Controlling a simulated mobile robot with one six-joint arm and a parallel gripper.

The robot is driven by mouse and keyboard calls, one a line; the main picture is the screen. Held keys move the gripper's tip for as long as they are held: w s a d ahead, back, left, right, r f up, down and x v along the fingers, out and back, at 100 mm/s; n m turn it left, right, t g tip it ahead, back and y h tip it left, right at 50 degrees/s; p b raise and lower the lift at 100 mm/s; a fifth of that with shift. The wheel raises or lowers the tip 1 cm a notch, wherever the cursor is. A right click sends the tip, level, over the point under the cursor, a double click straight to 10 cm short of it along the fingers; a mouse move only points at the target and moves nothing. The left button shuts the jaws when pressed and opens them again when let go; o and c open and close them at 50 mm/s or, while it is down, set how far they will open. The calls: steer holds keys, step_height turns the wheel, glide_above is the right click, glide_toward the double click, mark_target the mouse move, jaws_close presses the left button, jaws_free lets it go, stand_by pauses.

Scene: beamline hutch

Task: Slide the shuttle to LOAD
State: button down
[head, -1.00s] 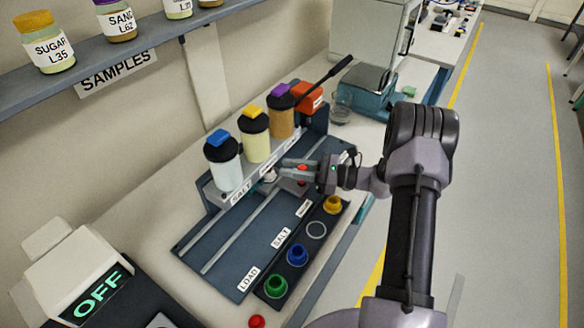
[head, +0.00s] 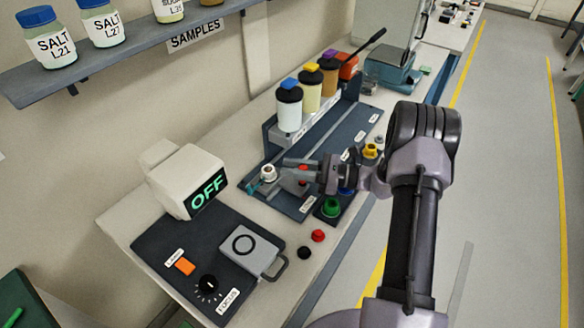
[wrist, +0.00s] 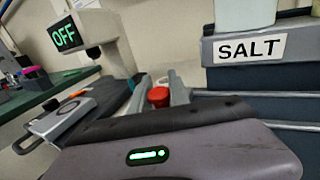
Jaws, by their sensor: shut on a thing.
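The shuttle, with a small white cup (head: 268,173) on it, is at the near-left end of the dark rail board (head: 336,138), across from the LOAD label (head: 309,203). My gripper (head: 290,170) is shut on the shuttle's red knob (head: 303,181). The red knob (wrist: 158,96) also shows between my two fingers in the wrist view. My gripper hides part of the shuttle and the rails in the head view. Hoppers with blue (head: 289,84), yellow and purple lids stand over the rails further back.
A rack with a green cup (head: 332,207) and a yellow cup (head: 370,150) lies along the board's front.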

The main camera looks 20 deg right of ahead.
steer(key=shift+s+a+f, duration=0.15)
steer(key=shift+s+a, duration=0.05)
steer(key=shift+a, duration=0.1)
steer(key=c, duration=1.6)
jaws_free()
steer(key=shift+o, duration=1.2)
steer(key=shift+s+a, duration=0.1)
